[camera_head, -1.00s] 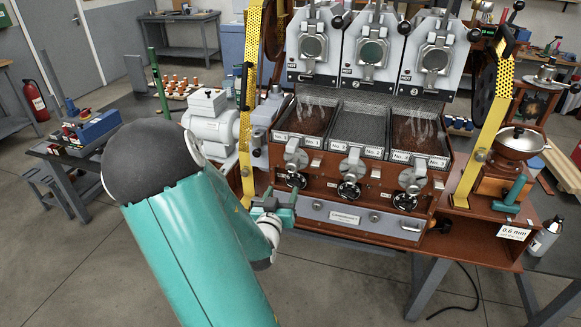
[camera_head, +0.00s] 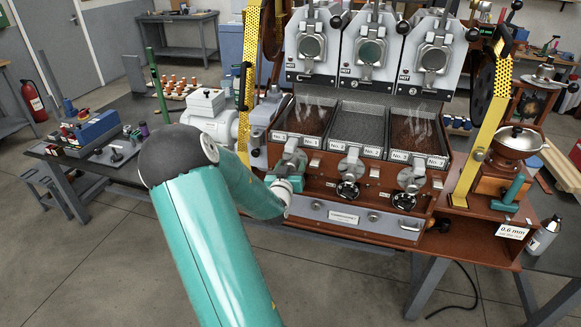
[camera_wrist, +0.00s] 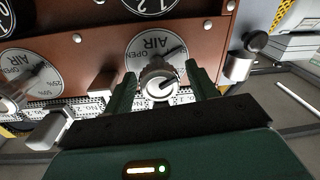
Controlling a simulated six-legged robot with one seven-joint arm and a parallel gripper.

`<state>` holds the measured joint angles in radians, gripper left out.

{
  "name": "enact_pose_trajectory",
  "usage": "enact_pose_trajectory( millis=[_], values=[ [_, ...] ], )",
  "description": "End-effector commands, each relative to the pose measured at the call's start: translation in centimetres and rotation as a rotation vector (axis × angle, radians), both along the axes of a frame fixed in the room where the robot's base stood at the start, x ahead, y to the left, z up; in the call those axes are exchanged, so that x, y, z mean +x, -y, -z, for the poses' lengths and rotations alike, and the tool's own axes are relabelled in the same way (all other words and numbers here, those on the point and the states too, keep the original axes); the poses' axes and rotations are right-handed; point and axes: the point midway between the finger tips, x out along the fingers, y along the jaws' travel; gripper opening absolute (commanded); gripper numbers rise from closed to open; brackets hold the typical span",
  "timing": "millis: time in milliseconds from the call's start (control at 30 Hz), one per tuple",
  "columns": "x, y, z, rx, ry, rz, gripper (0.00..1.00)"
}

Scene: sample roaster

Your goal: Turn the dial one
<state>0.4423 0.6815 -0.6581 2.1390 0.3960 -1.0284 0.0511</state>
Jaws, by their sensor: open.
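The dial at the roaster's left station shows in the wrist view as a round silver knob (camera_wrist: 160,84) in front of a white AIR plate (camera_wrist: 150,50) with a pointer line and the word OPEN. My gripper (camera_wrist: 163,74) is open, with one dark green finger on each side of this knob. I cannot tell whether either finger touches it. In the head view my gripper (camera_head: 289,166) is at the left station and hides that dial. The middle dial (camera_head: 348,190) and right dial (camera_head: 404,201) stand clear of it. Part of a neighbouring knob (camera_wrist: 14,90) shows in the wrist view.
Sample trays (camera_head: 307,116) labelled No. 1 to No. 3 sit above the dials. Silver chutes (camera_head: 351,166) stick out between them. A grey panel (camera_head: 345,217) runs below. A yellow perforated upright (camera_head: 243,120) stands left, and another (camera_head: 485,140) right.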

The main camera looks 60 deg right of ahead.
Motion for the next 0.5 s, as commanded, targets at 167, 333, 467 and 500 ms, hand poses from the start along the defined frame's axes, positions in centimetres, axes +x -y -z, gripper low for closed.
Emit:
enact_pose_trajectory(
  millis=[167, 333, 467, 500],
  values=[
    [0.01, -0.02, 0.01, 0.0, 0.0, 0.0, 0.57],
    [0.02, -0.05, 0.0, 0.0, 0.0, -0.001, 0.24],
    [0.02, -0.06, 0.0, 0.0, 0.0, -0.001, 0.13],
    [0.02, -0.06, 0.0, 0.0, 0.001, -0.001, 0.13]
  ],
)
